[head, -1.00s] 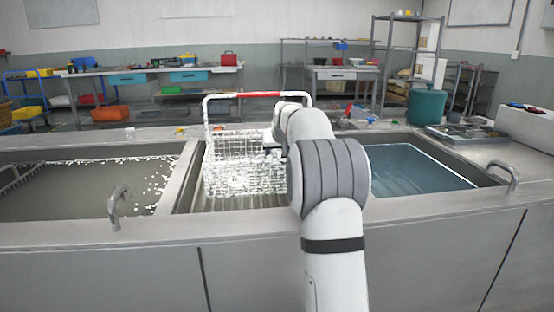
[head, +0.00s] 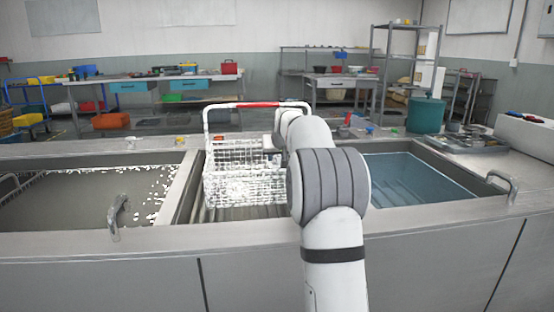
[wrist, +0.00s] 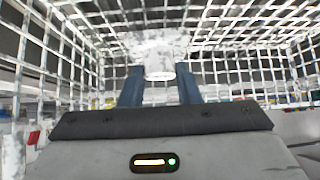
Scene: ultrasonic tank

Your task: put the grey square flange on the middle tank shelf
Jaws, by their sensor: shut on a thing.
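In the wrist view my gripper (wrist: 160,88) has its two blue fingers closed around a pale grey piece (wrist: 158,66). It has a rounded lower part and a wider part behind; it looks like the flange, but its square outline is not clear. White wire mesh surrounds it on the sides and above. In the head view my arm hides the gripper and the piece. The middle tank (head: 190,207) lies between two others, with a ribbed surface (head: 250,213) low inside it. A white wire basket (head: 235,185) with a red-centred handle stands over it.
The left tank (head: 70,205) holds greyish liquid with white specks; the right tank (head: 420,180) holds blue liquid. Metal handles (head: 117,217) rise at the front rim. A green bin (head: 425,114) and a tray (head: 465,140) stand at the right back.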

